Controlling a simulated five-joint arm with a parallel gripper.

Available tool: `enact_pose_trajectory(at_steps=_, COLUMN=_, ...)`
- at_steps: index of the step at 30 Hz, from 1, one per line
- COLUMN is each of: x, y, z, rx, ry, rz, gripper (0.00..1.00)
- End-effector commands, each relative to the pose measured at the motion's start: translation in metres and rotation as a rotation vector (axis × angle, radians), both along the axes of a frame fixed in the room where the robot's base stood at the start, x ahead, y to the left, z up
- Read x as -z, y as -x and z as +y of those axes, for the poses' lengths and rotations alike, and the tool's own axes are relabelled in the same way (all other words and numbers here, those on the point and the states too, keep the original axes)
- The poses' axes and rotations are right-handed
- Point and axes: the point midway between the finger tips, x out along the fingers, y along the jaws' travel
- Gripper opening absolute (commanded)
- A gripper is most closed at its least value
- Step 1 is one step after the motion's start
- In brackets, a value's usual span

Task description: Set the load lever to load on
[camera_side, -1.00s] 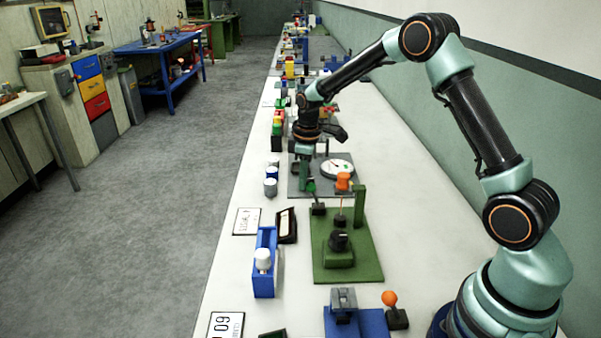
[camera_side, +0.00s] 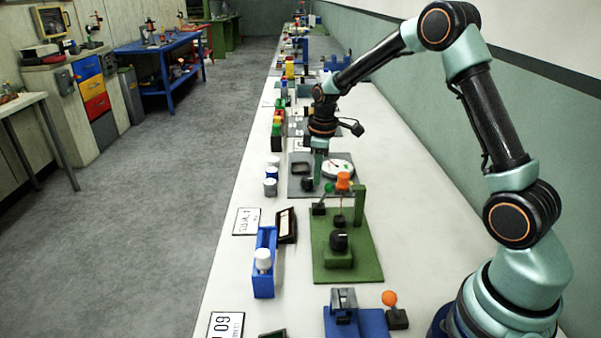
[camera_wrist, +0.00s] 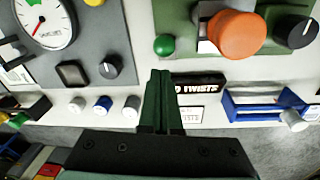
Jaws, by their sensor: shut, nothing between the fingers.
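A small lever with a green ball knob (camera_side: 329,188) rises from a dark base (camera_side: 318,209) at the far left corner of the green board; I take it as the load lever, though no label on it is readable. It leans to the right in the side view. In the wrist view its green ball (camera_wrist: 165,45) shows just beyond my fingertips. My gripper (camera_side: 317,178) points down just left of the ball. In the wrist view the shut, empty fingers (camera_wrist: 160,76) appear apart from the ball. Part of the lever's shaft is hard to make out.
The green board (camera_side: 346,260) carries an orange knob (camera_side: 343,181), a post (camera_side: 360,205) and a black knob (camera_side: 339,241). A grey plate with a dial (camera_side: 338,169) and a black knob (camera_side: 308,184) lies beyond. A blue holder (camera_side: 264,275) stands left.

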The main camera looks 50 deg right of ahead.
Motion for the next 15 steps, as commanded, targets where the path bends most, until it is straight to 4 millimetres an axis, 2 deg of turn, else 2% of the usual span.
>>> enact_pose_trajectory(at_steps=6, x=-0.0099, y=-0.0002, z=0.0001, rx=0.000, ry=0.000, rz=0.000, gripper=0.00)
enact_pose_trajectory(at_steps=15, x=-0.0114, y=-0.0001, z=0.0001, rx=0.000, ry=0.000, rz=0.000, gripper=0.00)
